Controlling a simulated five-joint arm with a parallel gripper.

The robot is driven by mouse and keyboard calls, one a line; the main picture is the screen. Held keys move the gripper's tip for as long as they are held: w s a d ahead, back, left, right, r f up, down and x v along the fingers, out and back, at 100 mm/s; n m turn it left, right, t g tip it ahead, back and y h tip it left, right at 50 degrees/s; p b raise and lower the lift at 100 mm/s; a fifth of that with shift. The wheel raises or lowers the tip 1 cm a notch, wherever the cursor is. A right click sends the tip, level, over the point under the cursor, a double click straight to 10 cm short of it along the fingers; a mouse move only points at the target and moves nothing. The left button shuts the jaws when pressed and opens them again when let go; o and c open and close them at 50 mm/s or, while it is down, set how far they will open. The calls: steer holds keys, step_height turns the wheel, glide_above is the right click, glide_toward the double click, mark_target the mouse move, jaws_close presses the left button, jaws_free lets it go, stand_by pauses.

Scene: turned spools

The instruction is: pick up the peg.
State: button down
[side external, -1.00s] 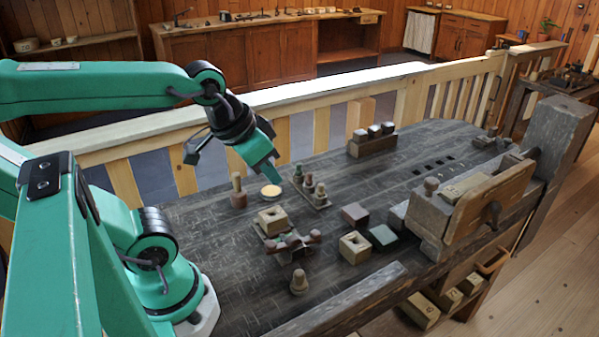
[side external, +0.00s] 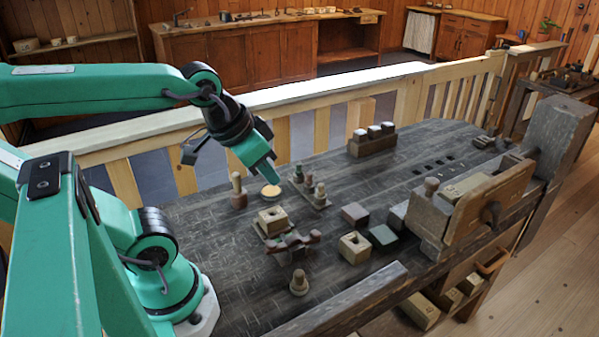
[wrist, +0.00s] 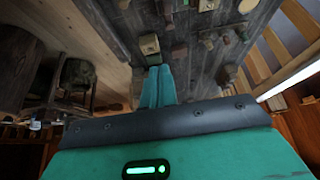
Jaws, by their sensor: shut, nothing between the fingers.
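Several peg-like turned pieces stand on the dark bench, and I cannot tell which is the peg. One upright piece (side external: 238,191) with a square base is left of my gripper. A short knobbed one (side external: 298,283) stands near the front. A small rack (side external: 320,204) holds several more upright pieces. My gripper (side external: 272,182) is shut and empty, pointing down above the bench near a pale round disc (side external: 270,191). It touches none of the upright pieces that I can make out. In the wrist view the gripper's fingers (wrist: 157,84) are together.
Wooden blocks with square holes (side external: 272,220) (side external: 355,247) and dark blocks (side external: 355,214) lie mid-bench. A dark red and green piece (side external: 290,243) sits among them. A rack of white-topped pieces (side external: 372,143) is behind. A wooden vise (side external: 475,205) stands right. The bench's left front is clear.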

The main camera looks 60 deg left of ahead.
steer(key=c, duration=2.1)
jaws_free()
steer(key=o, duration=0.8)
steer(key=shift+o, duration=0.2)
steer(key=shift+w, duration=0.1)
